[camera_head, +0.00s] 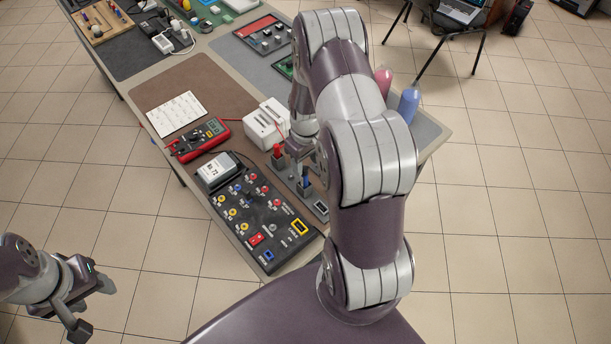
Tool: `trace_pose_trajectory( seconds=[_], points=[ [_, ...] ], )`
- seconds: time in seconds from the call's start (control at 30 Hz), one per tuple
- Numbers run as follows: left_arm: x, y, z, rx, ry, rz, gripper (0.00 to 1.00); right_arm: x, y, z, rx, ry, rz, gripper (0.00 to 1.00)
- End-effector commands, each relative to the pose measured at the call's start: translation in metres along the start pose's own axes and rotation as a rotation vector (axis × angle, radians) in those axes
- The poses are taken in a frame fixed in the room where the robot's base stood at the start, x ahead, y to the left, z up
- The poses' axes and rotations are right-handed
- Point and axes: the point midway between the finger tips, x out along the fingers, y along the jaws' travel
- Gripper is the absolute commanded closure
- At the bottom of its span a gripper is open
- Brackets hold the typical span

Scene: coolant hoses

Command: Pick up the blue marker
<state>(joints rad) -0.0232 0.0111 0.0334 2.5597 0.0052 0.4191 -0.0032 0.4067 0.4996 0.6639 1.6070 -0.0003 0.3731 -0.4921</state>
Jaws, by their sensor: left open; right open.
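A small blue upright piece (305,183), which may be the blue marker, stands on a narrow grey plate (290,181) near the table's right edge. It is too small to tell its exact shape. My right gripper (297,165) is open, pointing down just above and beside the blue piece, partly hidden by my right arm. I cannot tell whether it touches the piece. My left gripper (90,302) is open and empty, out over the floor at the lower left, away from the table.
A red piece (277,151) stands on the same plate. A black connector panel (255,215), a red multimeter (198,139) and a white box (267,122) are close by. Blue (409,104) and pink (383,80) bottles stand behind my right arm. Brown mat (180,82) is partly clear.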

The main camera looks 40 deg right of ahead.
Motion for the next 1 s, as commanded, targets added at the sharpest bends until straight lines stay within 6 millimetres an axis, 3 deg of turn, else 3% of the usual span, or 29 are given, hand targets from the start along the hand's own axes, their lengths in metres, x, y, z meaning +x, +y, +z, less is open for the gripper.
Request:
trace_pose_trajectory(
  seconds=[0.23,0.4,0.67,0.7,0.83,0.87,1.0],
  points=[
    [-0.016,0.0,-0.002,0.0,0.0,0.0,0.51,0.03,0.0,0.0,0.0,-0.002,-0.001,0.48],
    [-0.026,0.0,-0.003,0.0,0.0,0.0,0.51,0.062,0.002,-0.001,0.0,0.0,0.0,0.48],
    [-0.026,0.0,-0.003,0.0,0.0,0.0,0.51,0.073,0.002,-0.002,0.0,0.002,0.001,0.48],
    [-0.026,0.0,-0.003,0.0,0.0,0.0,0.51,0.073,0.002,-0.002,0.0,0.002,0.001,0.52],
    [-0.026,0.0,-0.003,0.0,0.0,0.0,0.51,0.073,0.002,-0.002,0.0,0.002,0.001,0.94],
    [-0.026,0.0,-0.003,0.0,0.0,0.0,0.51,0.073,0.002,-0.002,0.0,0.002,0.001,1.0],
    [-0.026,0.0,-0.003,0.0,0.0,0.0,0.51,0.072,0.002,-0.002,0.0,0.002,0.001,1.0]
  ],
)
